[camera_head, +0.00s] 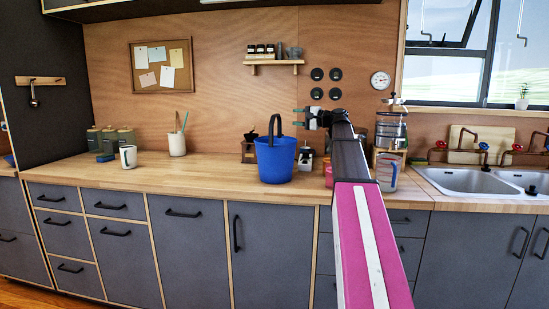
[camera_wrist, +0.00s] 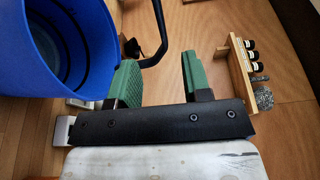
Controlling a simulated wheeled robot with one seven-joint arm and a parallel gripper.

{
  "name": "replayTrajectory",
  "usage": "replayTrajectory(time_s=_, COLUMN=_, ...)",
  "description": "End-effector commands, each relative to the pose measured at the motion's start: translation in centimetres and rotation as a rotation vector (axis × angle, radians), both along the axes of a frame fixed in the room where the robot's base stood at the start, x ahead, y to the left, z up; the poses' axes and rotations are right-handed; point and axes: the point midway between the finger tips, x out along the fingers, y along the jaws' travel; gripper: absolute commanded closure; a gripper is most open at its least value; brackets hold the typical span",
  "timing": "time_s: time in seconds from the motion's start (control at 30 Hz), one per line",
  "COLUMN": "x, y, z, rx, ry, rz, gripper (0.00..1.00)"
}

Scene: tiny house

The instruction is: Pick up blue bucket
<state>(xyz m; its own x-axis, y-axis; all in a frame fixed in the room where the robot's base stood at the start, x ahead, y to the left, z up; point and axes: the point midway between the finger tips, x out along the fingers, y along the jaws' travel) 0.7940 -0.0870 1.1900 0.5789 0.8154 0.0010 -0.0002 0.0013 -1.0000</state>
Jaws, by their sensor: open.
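The blue bucket (camera_head: 275,160) stands upright on the wooden counter, near its front edge, with its dark handle raised above the rim. In the wrist view the bucket (camera_wrist: 92,72) fills the upper left, its open mouth showing, and its handle reaches across the top towards the middle. My gripper (camera_head: 299,117) is just right of the handle and above the rim in the head view. In the wrist view my gripper (camera_wrist: 158,75) has its green fingers apart. The curved end of the handle shows near the left finger; I cannot tell whether it is between the fingers.
On the counter (camera_head: 220,178), a white mug (camera_head: 128,156) and a cream pot (camera_head: 177,144) stand left, with free room before the bucket. A glass dispenser (camera_head: 391,130) and the sink (camera_head: 470,181) are right. A small shelf (camera_head: 274,63) hangs on the wall behind.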

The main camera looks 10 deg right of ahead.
Motion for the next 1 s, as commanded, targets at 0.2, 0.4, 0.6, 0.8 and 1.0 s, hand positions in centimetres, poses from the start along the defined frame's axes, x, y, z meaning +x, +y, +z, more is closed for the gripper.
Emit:
replayTrajectory(time_s=0.2, x=1.6, y=2.2, z=0.0, rx=-0.001, ry=0.001, rz=0.002, gripper=0.55)
replayTrajectory(time_s=0.4, x=3.0, y=4.2, z=0.0, rx=-0.001, ry=0.0, rz=0.0, gripper=0.55)
replayTrajectory(time_s=0.6, x=3.8, y=5.2, z=0.0, rx=-0.001, ry=0.0, rz=0.001, gripper=0.55)
replayTrajectory(time_s=0.8, x=5.4, y=7.5, z=0.1, rx=-0.001, ry=0.001, rz=0.002, gripper=0.55)
replayTrajectory(time_s=1.0, x=6.1, y=8.6, z=0.1, rx=-0.001, ry=0.0, rz=-0.001, gripper=0.55)
